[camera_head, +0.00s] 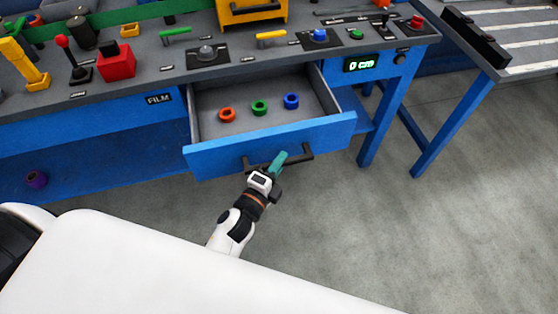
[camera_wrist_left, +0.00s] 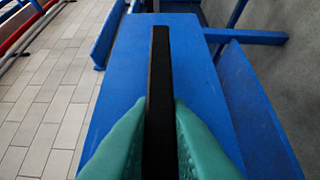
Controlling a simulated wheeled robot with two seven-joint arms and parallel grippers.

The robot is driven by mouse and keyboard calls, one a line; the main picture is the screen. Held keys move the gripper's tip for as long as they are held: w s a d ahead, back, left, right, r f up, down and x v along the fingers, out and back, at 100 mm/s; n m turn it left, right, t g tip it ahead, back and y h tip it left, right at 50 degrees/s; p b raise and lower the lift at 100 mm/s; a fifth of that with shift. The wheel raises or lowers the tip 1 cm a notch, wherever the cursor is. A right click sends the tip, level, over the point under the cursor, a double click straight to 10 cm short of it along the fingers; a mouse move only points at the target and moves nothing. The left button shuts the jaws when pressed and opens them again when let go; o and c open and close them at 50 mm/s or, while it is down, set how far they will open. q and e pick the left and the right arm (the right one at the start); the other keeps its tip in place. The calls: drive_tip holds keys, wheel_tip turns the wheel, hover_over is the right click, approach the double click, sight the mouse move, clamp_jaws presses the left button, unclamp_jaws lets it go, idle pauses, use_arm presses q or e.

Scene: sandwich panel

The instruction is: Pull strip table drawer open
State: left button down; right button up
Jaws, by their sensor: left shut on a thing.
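The blue drawer (camera_head: 270,142) of the table stands pulled out in the head view, its grey inside open to view. My left gripper (camera_head: 279,160) is at the black bar handle (camera_head: 300,154) on the drawer front. In the left wrist view its two green fingers (camera_wrist_left: 161,140) are on either side of the black handle (camera_wrist_left: 160,75), shut on it. The blue drawer front (camera_wrist_left: 115,90) lies behind the handle. My right gripper is in neither view.
The grey tabletop (camera_head: 140,77) above carries a red box (camera_head: 116,63), levers, buttons and a yellow frame (camera_head: 252,10). A purple ring (camera_head: 36,179) lies on the lower blue shelf. Grey floor (camera_head: 400,220) is clear at right.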

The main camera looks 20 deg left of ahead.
use_arm(q)
drive_tip(key=c, duration=1.4)
unclamp_jaws()
drive_tip(key=s+a+b, duration=0.1)
drive_tip(key=s+a, duration=0.1)
drive_tip(key=s, duration=0.9)
drive_tip(key=shift+s+a, duration=0.15)
drive_tip(key=shift+s, duration=0.25)
drive_tip(key=s+f+n+g+y+p, duration=0.1)
drive_tip(key=s+f+n+g, duration=0.25)
drive_tip(key=f, duration=0.55)
drive_tip(key=s+f+n+g+p, duration=0.2)
drive_tip(key=f+n, duration=0.2)
drive_tip(key=f, duration=0.4)
drive_tip(key=s+f+n+g+y+p, duration=0.1)
drive_tip(key=s+f+n+g, duration=0.2)
drive_tip(key=f, duration=0.6)
drive_tip(key=s+a+f+n+g+p, duration=0.1)
drive_tip(key=s+a+f+n+g, duration=0.1)
drive_tip(key=s, duration=0.3)
drive_tip(key=s+a+f+n+g+y+p, duration=0.1)
drive_tip(key=s+a+f+n+g, duration=0.1)
drive_tip(key=s+f, duration=0.3)
drive_tip(key=s+a+f+n+g, duration=0.3)
drive_tip(key=s+f+g, duration=0.1)
drive_tip(key=s, duration=0.3)
drive_tip(key=shift+s+p, duration=0.25)
drive_tip(key=shift+p, duration=0.15)
